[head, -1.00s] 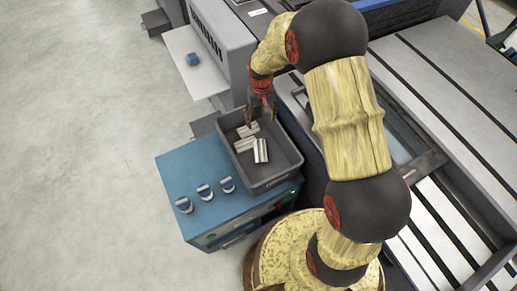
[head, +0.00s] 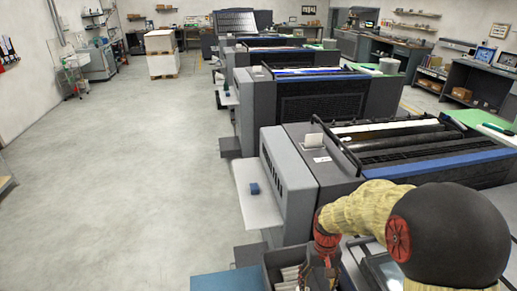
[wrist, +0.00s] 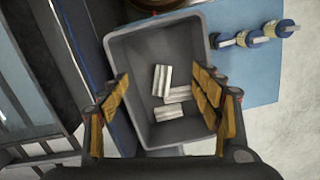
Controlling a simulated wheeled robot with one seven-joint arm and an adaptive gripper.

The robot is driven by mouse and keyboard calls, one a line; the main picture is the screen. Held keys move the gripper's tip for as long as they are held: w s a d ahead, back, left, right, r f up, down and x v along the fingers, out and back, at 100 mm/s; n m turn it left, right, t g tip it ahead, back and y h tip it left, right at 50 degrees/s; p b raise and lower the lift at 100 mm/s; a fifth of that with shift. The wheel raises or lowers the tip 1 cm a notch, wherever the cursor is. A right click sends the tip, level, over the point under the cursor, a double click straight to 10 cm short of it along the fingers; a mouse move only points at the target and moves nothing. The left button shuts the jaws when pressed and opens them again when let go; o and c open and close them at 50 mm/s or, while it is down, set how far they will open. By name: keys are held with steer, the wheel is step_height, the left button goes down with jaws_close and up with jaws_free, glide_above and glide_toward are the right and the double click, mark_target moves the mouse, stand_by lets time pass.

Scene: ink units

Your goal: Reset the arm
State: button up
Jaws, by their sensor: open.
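My gripper (wrist: 160,105) is open and empty in the wrist view, its yellow-padded fingers spread wide above a grey bin (wrist: 200,50). Several silver-white ribbed pieces (wrist: 162,80) lie loose on the bin floor between and below the fingers. In the head view my gripper (head: 322,272) hangs at the bottom edge, over the grey bin (head: 282,258), which is partly cut off. My arm extends from the lower right of that view.
The bin stands on a blue cabinet top (wrist: 262,75), with several small blue-and-white items (wrist: 254,38) beside it. A white shelf (head: 256,206) holds a blue item (head: 254,188). Printing units (head: 345,100) line the right. Grey floor (head: 120,180) at left is clear.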

steer(key=s+r+t, duration=0.3)
steer(key=s+r, duration=0.5)
steer(key=r, duration=0.5)
steer(key=s+r+t, duration=0.3)
steer(key=s+r, duration=0.6)
steer(key=r, duration=0.3)
steer(key=shift+r+t, duration=0.4)
steer(key=shift+s, duration=0.1)
